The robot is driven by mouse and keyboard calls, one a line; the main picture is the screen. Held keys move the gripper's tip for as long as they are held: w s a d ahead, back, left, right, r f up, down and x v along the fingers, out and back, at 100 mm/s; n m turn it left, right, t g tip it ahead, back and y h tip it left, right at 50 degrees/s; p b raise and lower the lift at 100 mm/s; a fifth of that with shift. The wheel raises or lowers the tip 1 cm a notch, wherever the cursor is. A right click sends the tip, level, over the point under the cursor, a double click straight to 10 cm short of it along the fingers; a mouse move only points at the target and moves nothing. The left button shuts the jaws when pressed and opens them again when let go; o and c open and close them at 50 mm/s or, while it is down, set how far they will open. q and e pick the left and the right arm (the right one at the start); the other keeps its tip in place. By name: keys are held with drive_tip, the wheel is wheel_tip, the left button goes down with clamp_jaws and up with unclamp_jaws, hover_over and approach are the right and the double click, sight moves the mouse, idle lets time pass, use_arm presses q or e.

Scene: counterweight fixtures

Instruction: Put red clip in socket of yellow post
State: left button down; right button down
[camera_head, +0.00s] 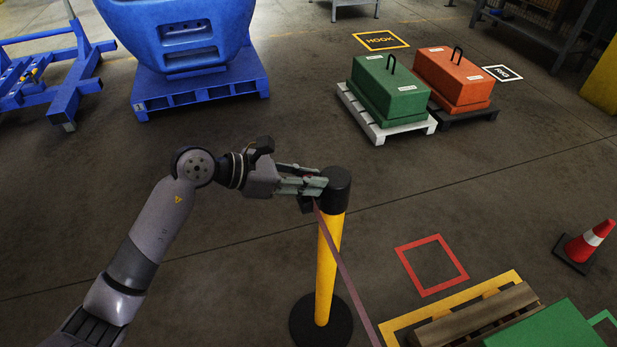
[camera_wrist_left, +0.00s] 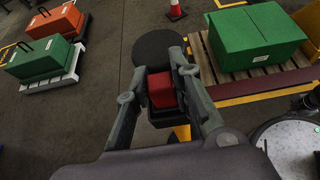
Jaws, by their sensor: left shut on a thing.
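The yellow post (camera_head: 328,262) stands upright on a round black base and has a black cap (camera_head: 337,186). My left gripper (camera_head: 316,186) is at the cap's left side, its fingers level with the cap. In the left wrist view, the red clip (camera_wrist_left: 163,91) sits between the two fingers of my left gripper (camera_wrist_left: 158,70), which is shut on it. Black material borders the clip, close against the post's black head (camera_wrist_left: 157,46). I cannot tell how deep the clip sits in the socket. A dark reddish strap (camera_head: 347,275) runs from there down right. My right gripper is not in view.
Green (camera_head: 392,89) and orange (camera_head: 454,76) weights rest on pallets at the back. A blue bin (camera_head: 185,35) stands at back left. A cone (camera_head: 586,243) and a pallet with a green block (camera_head: 550,328) are at right. Floor left of the post is clear.

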use_arm(q)
drive_tip(key=c, duration=1.9)
unclamp_jaws()
drive_tip(key=shift+f, duration=0.2)
drive_tip(key=o, duration=0.5)
drive_tip(key=shift+r, duration=0.1)
drive_tip(key=shift+r, duration=0.2)
drive_tip(key=shift+b+v, duration=0.85)
drive_tip(key=shift+v, duration=5.15)
